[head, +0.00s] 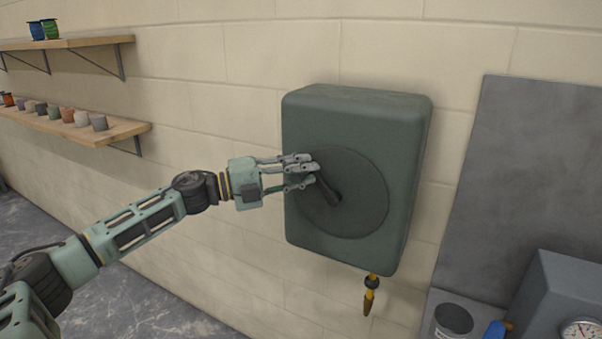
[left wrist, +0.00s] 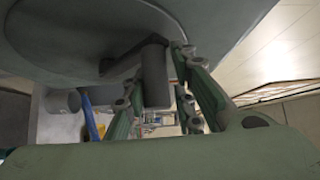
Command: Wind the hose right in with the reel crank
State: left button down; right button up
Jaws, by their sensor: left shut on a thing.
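The hose reel is a green box (head: 410,150) on the block wall, with a round darker disc (head: 362,205) on its front. A dark crank (head: 328,192) sits on the disc. Its arm runs from the disc's middle up and to the left in the head view. My left gripper (head: 312,172) is shut on the crank's handle, which also shows between the fingers in the left wrist view (left wrist: 156,72). A short yellow hose end (head: 369,300) with a dark collar hangs just below the box. My right gripper is not in view.
Two wooden shelves (head: 75,130) with spools and small pots are on the wall at the left.

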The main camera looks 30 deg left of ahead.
aim_at(289, 176)
pick_arm(q)
jog(key=shift+r, duration=0.2)
dwell(0.7)
jog(key=c, duration=1.8)
grip_release()
jog(key=shift+o, duration=1.1)
jog(key=shift+d, duration=0.2)
jog(key=shift+f, duration=0.15)
jog(key=shift+s+a+f, duration=0.1)
jog(key=shift+s+a, duration=0.2)
jog(key=shift+a, duration=0.1)
jog(key=v, duration=0.5)
jog(key=shift+s+a, duration=0.4)
jog(key=shift+s, duration=0.25)
jog(key=shift+a, duration=0.1)
